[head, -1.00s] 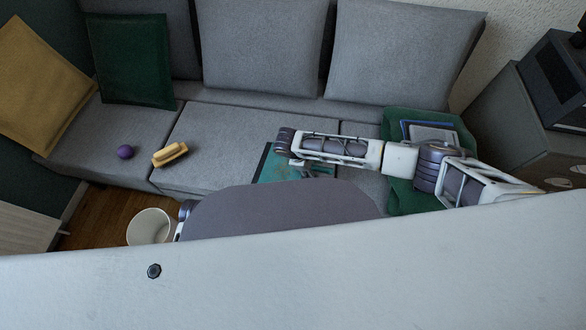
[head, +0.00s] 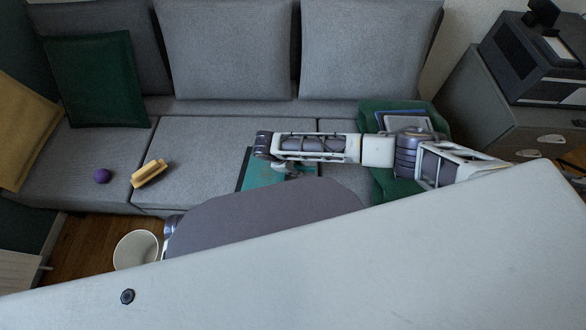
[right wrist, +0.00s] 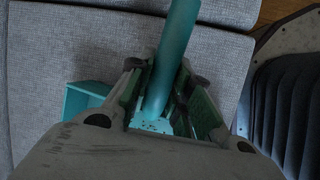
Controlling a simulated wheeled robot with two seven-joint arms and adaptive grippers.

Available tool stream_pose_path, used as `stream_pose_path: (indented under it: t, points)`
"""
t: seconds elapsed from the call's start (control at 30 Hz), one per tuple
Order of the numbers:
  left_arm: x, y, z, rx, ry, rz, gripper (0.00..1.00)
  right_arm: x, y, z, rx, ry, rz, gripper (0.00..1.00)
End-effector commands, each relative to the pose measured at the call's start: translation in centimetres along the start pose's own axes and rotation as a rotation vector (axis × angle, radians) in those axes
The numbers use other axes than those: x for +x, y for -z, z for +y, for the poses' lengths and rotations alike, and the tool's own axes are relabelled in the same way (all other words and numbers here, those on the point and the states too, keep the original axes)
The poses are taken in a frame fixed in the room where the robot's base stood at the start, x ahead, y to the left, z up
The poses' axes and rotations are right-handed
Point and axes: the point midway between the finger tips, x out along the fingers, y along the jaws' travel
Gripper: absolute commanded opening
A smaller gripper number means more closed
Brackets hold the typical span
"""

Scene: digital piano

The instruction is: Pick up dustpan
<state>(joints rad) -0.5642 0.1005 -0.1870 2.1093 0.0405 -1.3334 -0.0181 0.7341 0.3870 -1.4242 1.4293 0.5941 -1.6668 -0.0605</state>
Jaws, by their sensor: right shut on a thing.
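The teal dustpan (head: 256,172) is at the sofa seat, below my right forearm in the head view. In the right wrist view its round teal handle (right wrist: 175,50) runs between the fingers of my right gripper (right wrist: 166,85), which is shut on it. A teal edge of the pan shows left of the fingers, and a speckled patch shows between them. In the head view my right gripper (head: 289,168) is small and partly hidden by my own arm. I cannot tell whether the pan touches the seat. My left gripper is not in view.
A yellow brush-like object (head: 150,174) and a purple ball (head: 102,176) lie on the grey sofa (head: 205,135) to the left. A white bin (head: 136,250) stands on the floor. A green cloth with books (head: 404,121) is at the right. A grey cabinet (head: 475,115) stands beyond.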

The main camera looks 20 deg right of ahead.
Motion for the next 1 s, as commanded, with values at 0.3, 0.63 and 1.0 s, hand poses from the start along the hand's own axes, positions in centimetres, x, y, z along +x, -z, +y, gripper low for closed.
stream_pose_path:
  t: [0.3,0.63,1.0]
  points:
    - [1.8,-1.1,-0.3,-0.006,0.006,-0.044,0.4,-3.5,-1.5,0.8,0.0,0.0,0.002,0.0]
    - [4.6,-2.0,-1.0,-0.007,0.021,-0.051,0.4,-7.0,-2.8,1.5,-0.001,0.0,0.002,0.0]
    - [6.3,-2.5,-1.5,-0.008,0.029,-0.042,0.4,-8.4,-3.5,1.8,0.0,0.0,0.001,0.0]
